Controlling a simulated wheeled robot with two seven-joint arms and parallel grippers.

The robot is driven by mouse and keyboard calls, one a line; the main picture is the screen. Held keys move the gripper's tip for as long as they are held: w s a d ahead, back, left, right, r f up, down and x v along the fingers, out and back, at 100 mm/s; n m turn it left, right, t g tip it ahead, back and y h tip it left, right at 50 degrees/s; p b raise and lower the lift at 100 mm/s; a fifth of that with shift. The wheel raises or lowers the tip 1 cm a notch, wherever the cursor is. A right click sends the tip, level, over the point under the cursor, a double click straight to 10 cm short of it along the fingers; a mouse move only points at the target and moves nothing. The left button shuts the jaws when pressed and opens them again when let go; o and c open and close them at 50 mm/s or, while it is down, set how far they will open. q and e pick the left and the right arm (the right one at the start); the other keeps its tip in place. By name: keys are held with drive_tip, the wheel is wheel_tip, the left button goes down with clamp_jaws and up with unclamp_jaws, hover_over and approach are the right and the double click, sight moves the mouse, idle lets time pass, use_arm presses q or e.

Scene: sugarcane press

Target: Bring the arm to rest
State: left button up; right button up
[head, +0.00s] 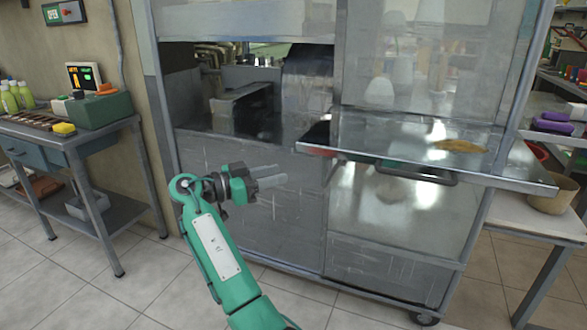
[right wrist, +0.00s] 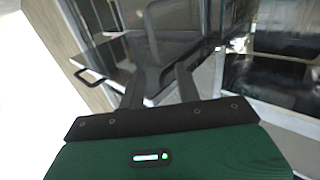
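My right arm (head: 218,250), green with a white plate, reaches up from the bottom of the head view. Its right gripper (head: 286,174) is in the air in front of the metal press cabinet (head: 250,215), left of and below the pulled-out steel shelf. In the right wrist view the two grey fingers of the right gripper (right wrist: 160,72) stand apart with nothing between them. I cannot tell the exact distance from the fingers to the cabinet. My left gripper is not in view.
The steel shelf (head: 400,133) sticks out from the cabinet, with a brownish flat thing (head: 459,146) on it. A dark handle (head: 415,175) sits below it. A workbench (head: 62,135) stands left, a white table (head: 535,212) right. The tiled floor (head: 90,290) at front left is clear.

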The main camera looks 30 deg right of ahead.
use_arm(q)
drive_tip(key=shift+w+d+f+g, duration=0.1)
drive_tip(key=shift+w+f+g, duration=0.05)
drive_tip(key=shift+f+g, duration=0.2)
use_arm(e)
drive_tip(key=shift+a, duration=1.05)
